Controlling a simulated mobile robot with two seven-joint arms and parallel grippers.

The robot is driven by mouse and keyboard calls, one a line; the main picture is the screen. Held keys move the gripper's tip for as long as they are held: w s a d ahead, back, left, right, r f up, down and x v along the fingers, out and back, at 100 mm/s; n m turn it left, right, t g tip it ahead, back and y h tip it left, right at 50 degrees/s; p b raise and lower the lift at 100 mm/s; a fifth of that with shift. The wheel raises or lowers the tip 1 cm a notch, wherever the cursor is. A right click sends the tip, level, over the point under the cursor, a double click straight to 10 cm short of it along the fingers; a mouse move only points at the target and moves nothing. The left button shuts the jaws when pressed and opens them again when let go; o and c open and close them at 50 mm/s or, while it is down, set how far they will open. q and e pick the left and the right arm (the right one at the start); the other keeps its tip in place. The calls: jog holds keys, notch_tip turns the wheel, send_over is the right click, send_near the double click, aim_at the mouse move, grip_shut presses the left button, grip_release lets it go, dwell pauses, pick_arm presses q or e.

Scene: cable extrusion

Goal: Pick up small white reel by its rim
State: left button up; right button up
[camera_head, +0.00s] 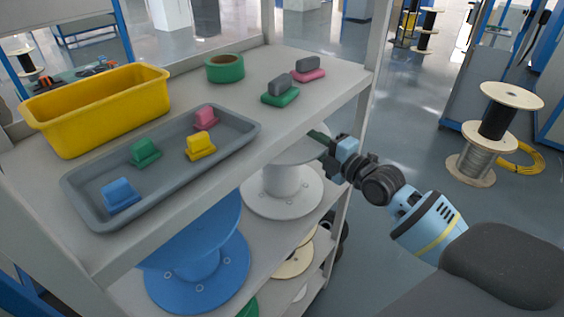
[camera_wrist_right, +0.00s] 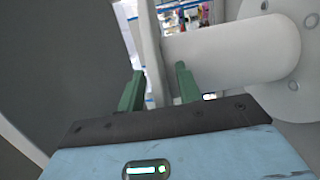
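The small white reel (camera_head: 283,205) stands upright on the shelf below the top one, its upper flange partly hidden by the top shelf's edge. In the right wrist view its hub (camera_wrist_right: 225,53) lies sideways, with one flange (camera_wrist_right: 290,75) at the right and the other flange's thin rim (camera_wrist_right: 149,45) near the middle. My right gripper (camera_head: 318,137) reaches in from the right at the upper flange. In the wrist view its two green fingers (camera_wrist_right: 158,85) are apart, one on each side of that rim, with gaps visible. My left gripper is out of view.
The top shelf (camera_head: 325,75) lies just above the reel, and a shelf post (camera_head: 368,85) stands close to my right gripper. A large blue reel (camera_head: 205,265) stands left of the white one. A grey tray (camera_head: 75,190) and yellow bin (camera_head: 95,118) sit on top.

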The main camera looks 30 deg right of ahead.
jog(key=shift+c, duration=0.3)
grip_shut()
dwell(1.0)
jog(key=shift+r, duration=0.15)
